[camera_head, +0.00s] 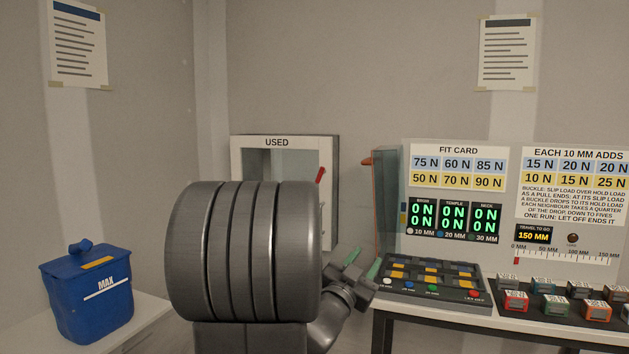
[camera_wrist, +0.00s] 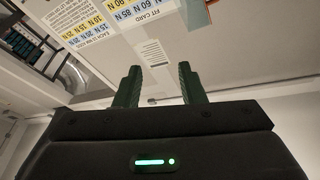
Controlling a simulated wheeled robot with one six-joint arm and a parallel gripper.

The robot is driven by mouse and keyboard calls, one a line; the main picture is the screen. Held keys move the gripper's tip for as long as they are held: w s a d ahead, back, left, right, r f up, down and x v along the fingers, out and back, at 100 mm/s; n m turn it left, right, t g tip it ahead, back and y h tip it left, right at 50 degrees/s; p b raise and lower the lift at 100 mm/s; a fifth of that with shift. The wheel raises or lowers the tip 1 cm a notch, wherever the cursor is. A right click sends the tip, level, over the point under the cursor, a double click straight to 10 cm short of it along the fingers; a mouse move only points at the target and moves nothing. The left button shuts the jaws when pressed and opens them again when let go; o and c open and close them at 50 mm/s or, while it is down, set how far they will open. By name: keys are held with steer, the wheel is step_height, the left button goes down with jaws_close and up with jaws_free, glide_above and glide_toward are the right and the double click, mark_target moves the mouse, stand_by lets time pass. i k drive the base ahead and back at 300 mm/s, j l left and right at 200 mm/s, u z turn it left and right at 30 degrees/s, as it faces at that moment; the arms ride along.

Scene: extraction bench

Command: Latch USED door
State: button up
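The USED cabinet (camera_head: 238,160) stands at the back, with a white frame, a "USED" label and a pane in its front. A red handle (camera_head: 321,175) sits tilted at the right side of the pane. My arm hides the lower part of the cabinet, and I cannot tell whether its door is fully closed or latched. My gripper (camera_head: 364,262) is to the right of and below the handle, apart from it. In the wrist view, the green fingers of my gripper (camera_wrist: 158,70) are spread with nothing between them.
A bench at right carries the fit card panel (camera_head: 458,149), a button tray (camera_head: 435,290) and several small coloured blocks. A translucent panel (camera_head: 385,205) with an orange piece stands at its left end. A blue lidded bin (camera_head: 92,315) stands at left on a white surface.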

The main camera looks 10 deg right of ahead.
mark_target(322, 170)
steer(key=i+j, duration=0.1)
steer(key=i, duration=0.65)
steer(key=i+j, duration=0.15)
steer(key=i, duration=0.55)
steer(key=i+j, duration=0.1)
steer(key=i, duration=0.65)
